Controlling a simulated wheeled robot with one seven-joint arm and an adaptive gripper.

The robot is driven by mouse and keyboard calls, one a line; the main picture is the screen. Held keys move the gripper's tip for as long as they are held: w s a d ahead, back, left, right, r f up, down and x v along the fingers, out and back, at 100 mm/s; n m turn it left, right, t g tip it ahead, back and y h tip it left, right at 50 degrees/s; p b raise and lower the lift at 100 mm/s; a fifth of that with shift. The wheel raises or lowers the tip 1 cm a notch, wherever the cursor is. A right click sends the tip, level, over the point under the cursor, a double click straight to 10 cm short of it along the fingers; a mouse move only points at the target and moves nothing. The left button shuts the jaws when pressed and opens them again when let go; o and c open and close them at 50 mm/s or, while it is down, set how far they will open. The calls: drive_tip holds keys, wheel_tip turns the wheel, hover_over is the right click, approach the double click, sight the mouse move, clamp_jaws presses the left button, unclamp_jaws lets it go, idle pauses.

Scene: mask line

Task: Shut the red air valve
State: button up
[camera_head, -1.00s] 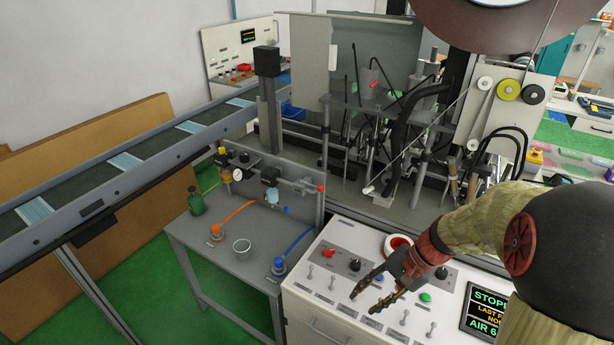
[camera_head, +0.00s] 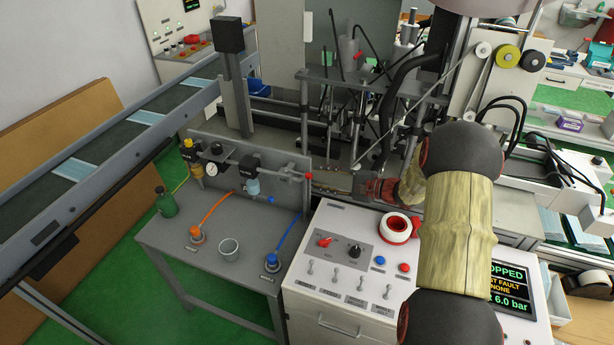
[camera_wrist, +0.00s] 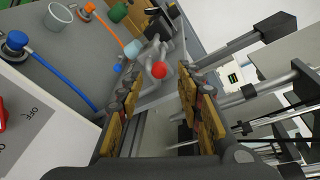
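The red ball-shaped knob of the air valve (camera_head: 309,175) is at the right end of the air line, at the edge of the grey upright panel. It also shows in the wrist view as a red ball (camera_wrist: 159,70), lying between the lines of my two fingers near their tips. My gripper (camera_head: 335,188) is just right of the knob in the head view, pointing left towards it. In the wrist view my gripper (camera_wrist: 161,82) is open with nothing held. I cannot tell whether a finger touches the knob. The valve body behind the knob is partly hidden.
Below are a cup (camera_head: 229,250), a green bottle (camera_head: 165,202) and hoses. Machine posts rise behind.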

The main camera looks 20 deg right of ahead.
sight(309, 176)
drive_tip(key=shift+b+x, duration=0.45)
drive_tip(key=shift+x, duration=2.3)
drive_tip(key=shift+s, duration=0.1)
drive_tip(key=c, duration=0.3)
clamp_jaws()
